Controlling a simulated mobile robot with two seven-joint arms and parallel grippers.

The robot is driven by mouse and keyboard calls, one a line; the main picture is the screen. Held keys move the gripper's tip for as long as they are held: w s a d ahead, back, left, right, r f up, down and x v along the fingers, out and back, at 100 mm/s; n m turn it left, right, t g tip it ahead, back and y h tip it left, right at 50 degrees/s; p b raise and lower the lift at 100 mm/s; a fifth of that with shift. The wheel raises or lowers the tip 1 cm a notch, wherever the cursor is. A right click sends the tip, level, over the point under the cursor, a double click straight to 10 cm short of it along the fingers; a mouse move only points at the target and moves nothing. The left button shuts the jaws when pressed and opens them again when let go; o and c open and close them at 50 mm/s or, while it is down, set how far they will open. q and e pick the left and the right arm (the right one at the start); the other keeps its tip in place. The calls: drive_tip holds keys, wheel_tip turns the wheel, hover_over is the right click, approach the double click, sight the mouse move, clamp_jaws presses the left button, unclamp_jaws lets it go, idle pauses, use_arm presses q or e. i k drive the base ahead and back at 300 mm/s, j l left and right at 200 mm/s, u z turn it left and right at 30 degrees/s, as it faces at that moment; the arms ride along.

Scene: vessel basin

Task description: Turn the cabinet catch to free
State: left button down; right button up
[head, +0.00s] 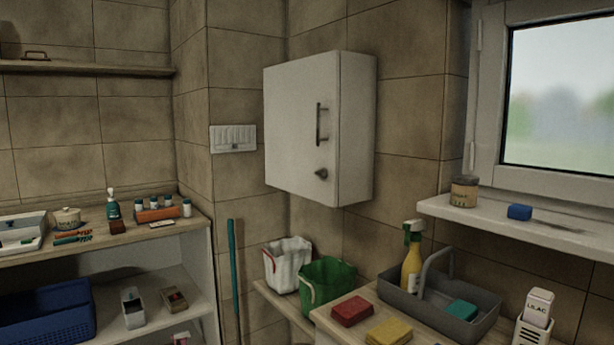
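The white cabinet (300,130) hangs on the tiled wall in the middle of the head view, with its door closed. A dark vertical bar handle (319,124) is on the right part of the door. Below the handle is the cabinet catch (321,174), a small dark knob that appears to point sideways; its exact setting is too small to read. Neither of my grippers shows in the head view.
Below the cabinet, a white bucket (287,264) and a green bucket (327,281) stand on a low shelf. A counter at right holds a grey caddy (440,305), a red sponge (352,311) and a yellow sponge (389,332). The space before the cabinet door looks clear.

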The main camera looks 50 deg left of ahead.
sight(322, 173)
drive_tip(key=u, duration=1.45)
drive_tip(key=i+j, duration=0.45)
drive_tip(key=j, duration=0.2)
drive_tip(key=i+j, duration=0.5)
drive_tip(key=j+u, duration=0.05)
drive_tip(key=j, duration=0.1)
